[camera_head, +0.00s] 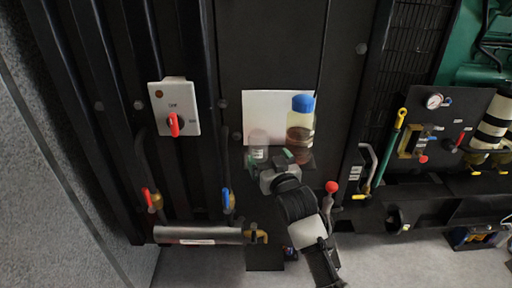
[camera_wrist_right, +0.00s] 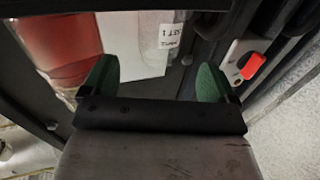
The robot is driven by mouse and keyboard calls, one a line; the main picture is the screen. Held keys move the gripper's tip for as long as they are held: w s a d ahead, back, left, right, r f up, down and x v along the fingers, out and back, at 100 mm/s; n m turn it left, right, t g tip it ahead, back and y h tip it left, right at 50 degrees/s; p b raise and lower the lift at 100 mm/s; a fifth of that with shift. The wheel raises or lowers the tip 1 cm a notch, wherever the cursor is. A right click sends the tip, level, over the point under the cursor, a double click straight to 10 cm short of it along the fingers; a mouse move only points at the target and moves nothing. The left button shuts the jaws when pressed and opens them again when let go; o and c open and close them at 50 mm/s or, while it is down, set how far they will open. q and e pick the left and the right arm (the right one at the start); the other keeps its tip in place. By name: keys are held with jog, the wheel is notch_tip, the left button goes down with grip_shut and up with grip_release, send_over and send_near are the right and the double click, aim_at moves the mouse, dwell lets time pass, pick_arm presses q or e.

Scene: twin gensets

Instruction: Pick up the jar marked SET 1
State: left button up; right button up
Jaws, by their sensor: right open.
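A small clear jar (camera_head: 258,139) with a pale label stands on a small dark ledge in front of a white sheet. In the right wrist view the jar (camera_wrist_right: 178,45) appears upside down, and its label reads SET 1. My right gripper (camera_head: 270,157) is open, with its green fingertips just below and in front of the jar. In the wrist view the gripper (camera_wrist_right: 157,80) has nothing between its fingers, and the jar lies beyond them, nearer the right finger. I cannot tell the exact gap. My left gripper is not in view.
A larger bottle with a blue cap (camera_head: 302,104) and reddish contents stands right beside the jar; its red part fills the wrist view's upper left (camera_wrist_right: 62,35). A red rotary switch (camera_head: 174,123) is on the left. A red-knobbed lever (camera_head: 331,188) rises right of my arm.

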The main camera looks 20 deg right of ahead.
aim_at(261, 148)
jog(key=w, duration=0.4)
jog(key=shift+w+a+p, duration=0.1)
jog(key=shift+a+p, duration=0.05)
jog(key=shift+p, duration=0.15)
jog(key=shift+w+p, duration=0.3)
jog(key=shift+w, duration=0.15)
jog(key=w+p, duration=0.1)
jog(key=w, duration=0.2)
jog(key=shift+f, duration=0.2)
jog(key=shift+w+f, duration=0.15)
jog(key=shift+w, duration=0.5)
jog(key=c, duration=1)
